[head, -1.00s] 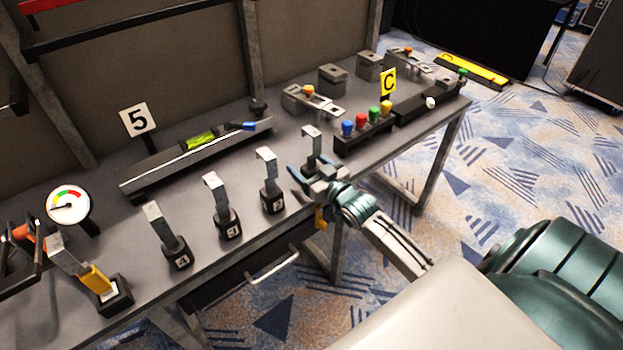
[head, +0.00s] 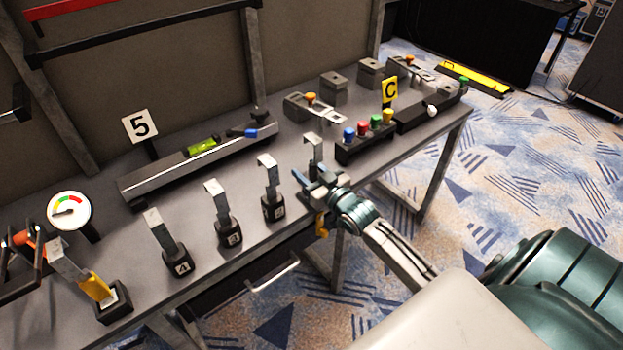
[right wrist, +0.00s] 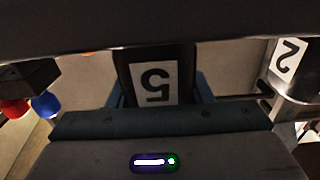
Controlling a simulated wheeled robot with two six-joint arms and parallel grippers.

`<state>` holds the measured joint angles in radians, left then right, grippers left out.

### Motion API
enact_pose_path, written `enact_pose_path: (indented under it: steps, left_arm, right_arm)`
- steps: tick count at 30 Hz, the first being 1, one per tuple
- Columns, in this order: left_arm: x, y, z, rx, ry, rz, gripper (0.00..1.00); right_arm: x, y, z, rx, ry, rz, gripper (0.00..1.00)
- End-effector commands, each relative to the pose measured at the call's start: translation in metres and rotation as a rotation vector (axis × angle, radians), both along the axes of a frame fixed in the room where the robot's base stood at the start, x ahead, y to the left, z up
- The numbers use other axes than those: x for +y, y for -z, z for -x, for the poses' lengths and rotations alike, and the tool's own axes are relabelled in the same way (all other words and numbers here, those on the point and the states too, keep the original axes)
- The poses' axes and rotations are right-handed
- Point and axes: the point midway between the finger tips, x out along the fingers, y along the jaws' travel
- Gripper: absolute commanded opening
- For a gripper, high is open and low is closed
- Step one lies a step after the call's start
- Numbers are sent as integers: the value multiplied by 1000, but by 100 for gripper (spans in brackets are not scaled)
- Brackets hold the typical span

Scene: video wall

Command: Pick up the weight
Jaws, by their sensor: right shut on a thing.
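The weight (head: 313,149) is a dark block with a bent metal strip rising from it, standing near the front edge of the bench. My right gripper (head: 316,178) is shut on its block, which is mostly hidden behind the fingers in the head view. I cannot see a gap between the block and the bench. My left gripper is not in view.
Similar weights labelled 2 (head: 272,190), 3 (head: 228,218) and 4 (head: 170,247) stand in a row to the left. A box with coloured buttons (head: 364,146) is close on the right. A rail with a green level (head: 185,160) lies behind on the bench.

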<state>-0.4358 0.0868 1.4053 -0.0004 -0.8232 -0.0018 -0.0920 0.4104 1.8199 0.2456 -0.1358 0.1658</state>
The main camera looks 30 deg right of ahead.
Motion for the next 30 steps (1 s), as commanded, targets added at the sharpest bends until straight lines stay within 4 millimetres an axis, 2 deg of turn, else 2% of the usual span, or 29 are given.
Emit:
enact_pose_path:
  steps: [8, 16, 24, 30]
  left_arm:
    - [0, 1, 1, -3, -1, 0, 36]
    - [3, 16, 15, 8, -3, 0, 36]
    - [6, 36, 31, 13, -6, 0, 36]
    - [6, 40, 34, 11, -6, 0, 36]
  right_arm:
    - [0, -11, 0, -5, -2, 2, 0]
    - [1, -40, -1, -6, -4, 4, 0]
    - [3, -40, 32, -1, -4, 4, 0]
    - [5, -40, 60, 0, -6, 6, 0]
